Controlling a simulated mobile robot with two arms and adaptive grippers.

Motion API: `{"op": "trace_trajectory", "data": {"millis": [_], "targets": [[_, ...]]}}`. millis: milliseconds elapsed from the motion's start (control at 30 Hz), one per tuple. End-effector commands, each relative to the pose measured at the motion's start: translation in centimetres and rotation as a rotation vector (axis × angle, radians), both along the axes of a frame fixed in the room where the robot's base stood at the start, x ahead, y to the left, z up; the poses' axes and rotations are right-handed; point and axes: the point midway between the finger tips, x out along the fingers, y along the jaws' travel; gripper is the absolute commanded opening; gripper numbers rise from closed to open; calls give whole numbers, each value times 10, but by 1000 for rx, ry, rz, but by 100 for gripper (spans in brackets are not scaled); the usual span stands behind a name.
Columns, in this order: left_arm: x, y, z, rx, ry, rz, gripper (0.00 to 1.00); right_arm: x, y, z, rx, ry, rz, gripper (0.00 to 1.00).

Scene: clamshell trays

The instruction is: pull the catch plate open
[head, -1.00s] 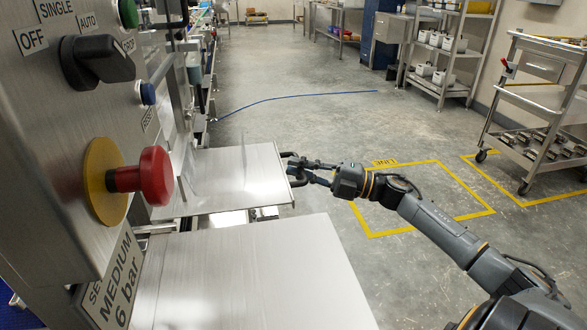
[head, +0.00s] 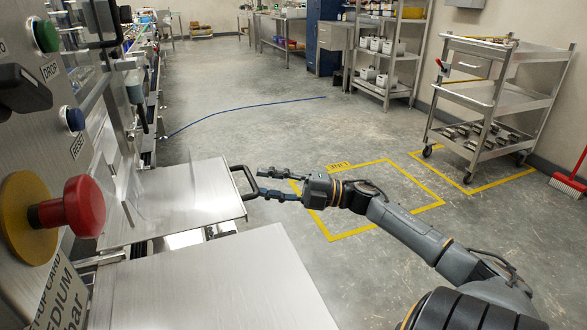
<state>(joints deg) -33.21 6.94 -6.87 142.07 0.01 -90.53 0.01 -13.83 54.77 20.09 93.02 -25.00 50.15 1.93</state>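The catch plate (head: 185,195) is a flat bare metal sheet that sticks out from the machine at left. A dark U-shaped handle (head: 237,171) stands on its right edge. My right gripper (head: 261,182) is at the right of the handle, with its two fingers apart and pointing left at it. Nothing shows between the fingers. The lower fingertip is very close to the handle; I cannot tell if they touch. My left gripper is not in view.
A control panel with a red button (head: 78,206) stands close at left. A second metal surface (head: 215,285) lies in front of the plate. A blue line (head: 245,108) crosses the floor. A trolley (head: 490,105) stands at right. Floor right of the handle is clear.

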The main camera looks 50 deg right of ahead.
Motion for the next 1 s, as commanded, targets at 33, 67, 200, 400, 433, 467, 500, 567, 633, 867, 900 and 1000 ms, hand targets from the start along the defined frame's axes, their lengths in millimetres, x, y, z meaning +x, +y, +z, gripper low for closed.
{"op": "trace_trajectory", "data": {"millis": [33,67,200,400,433,467,500,567,633,867,900,1000], "targets": [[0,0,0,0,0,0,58,-10,-9,-4,1,5,-3,36],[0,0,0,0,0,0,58,-14,-13,-5,1,4,-4,36],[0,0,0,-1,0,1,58,-36,-32,-10,0,3,-3,36],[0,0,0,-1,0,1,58,-55,-49,-13,-1,1,-2,36],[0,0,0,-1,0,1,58,-56,-50,-13,-1,1,-2,36],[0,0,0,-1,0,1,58,-57,-51,-14,-1,1,-2,36],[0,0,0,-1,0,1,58,-58,-52,-14,-1,1,-1,36],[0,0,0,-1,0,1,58,-60,-52,-14,-1,0,0,36],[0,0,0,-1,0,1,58,-60,-52,-14,-1,0,0,36],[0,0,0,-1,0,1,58,-59,-52,-14,0,0,0,36],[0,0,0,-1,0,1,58,-59,-52,-14,0,0,0,36],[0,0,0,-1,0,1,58,-59,-52,-14,0,0,0,36]]}}
